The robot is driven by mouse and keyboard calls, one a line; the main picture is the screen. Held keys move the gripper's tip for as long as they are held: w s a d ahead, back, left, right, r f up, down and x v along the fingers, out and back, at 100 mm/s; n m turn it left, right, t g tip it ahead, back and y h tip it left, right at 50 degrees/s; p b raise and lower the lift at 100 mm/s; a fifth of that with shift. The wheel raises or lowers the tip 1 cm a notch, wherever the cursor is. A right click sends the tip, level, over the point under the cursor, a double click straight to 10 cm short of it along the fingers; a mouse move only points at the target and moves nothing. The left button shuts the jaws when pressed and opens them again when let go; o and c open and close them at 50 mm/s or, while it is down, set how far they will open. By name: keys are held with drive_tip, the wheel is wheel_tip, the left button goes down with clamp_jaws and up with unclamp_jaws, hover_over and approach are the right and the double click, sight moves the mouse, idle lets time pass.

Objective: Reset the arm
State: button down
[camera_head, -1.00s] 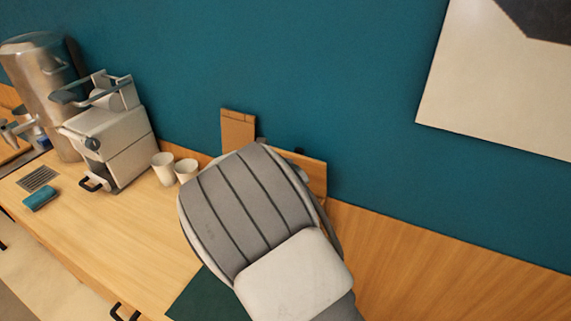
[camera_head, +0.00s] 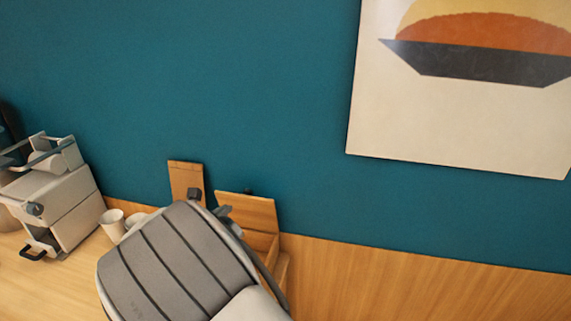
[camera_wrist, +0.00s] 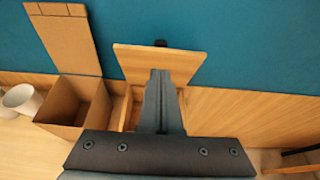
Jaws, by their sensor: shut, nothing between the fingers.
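My gripper (camera_wrist: 160,78) shows in the wrist view with its dark fingers together and nothing between them. Its fingers point toward a wooden box with a raised lid (camera_wrist: 160,59) against the teal wall. I cannot tell whether they touch it. In the head view my large grey arm covers the lower middle, and the gripper is mostly hidden behind it.
A second open wooden box (camera_wrist: 72,104) stands beside the first, with white cups (camera_head: 112,224) to its left. A white machine (camera_head: 52,205) stands on the wooden counter at left. A framed picture (camera_head: 440,130) hangs on the wall at right.

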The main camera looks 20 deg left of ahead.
drive_tip(key=w+d+r+m+g+h+b, duration=0.15)
drive_tip(key=d+m, duration=0.25)
drive_tip(key=d, duration=0.4)
drive_tip(key=w+d+r+m+g+h, duration=0.1)
drive_tip(key=w+d+r+m+h, duration=0.2)
drive_tip(key=d, duration=0.5)
drive_tip(key=d+r+m+g, duration=0.1)
drive_tip(key=d+r+m, duration=0.2)
drive_tip(key=d+m, duration=0.35)
drive_tip(key=s+d+r+m+g+b, duration=0.1)
drive_tip(key=s+d+m+g, duration=0.2)
drive_tip(key=d, duration=0.5)
drive_tip(key=s+d+r+m+g, duration=0.1)
drive_tip(key=s+d+r+m, duration=0.15)
drive_tip(key=d+m, duration=0.45)
drive_tip(key=s+d+m+y, duration=0.1)
drive_tip(key=s+d+m, duration=0.3)
drive_tip(key=s, duration=0.3)
drive_tip(key=s+d+m+y+b, duration=0.1)
drive_tip(key=s+d+m, duration=0.3)
drive_tip(key=s, duration=0.3)
drive_tip(key=s+d+f+m+y+b, duration=0.1)
drive_tip(key=s+d+m, duration=0.3)
drive_tip(key=s, duration=0.3)
drive_tip(key=shift+m+g, duration=0.35)
drive_tip(key=shift+m, duration=0.4)
drive_tip(key=shift+s, duration=0.1)
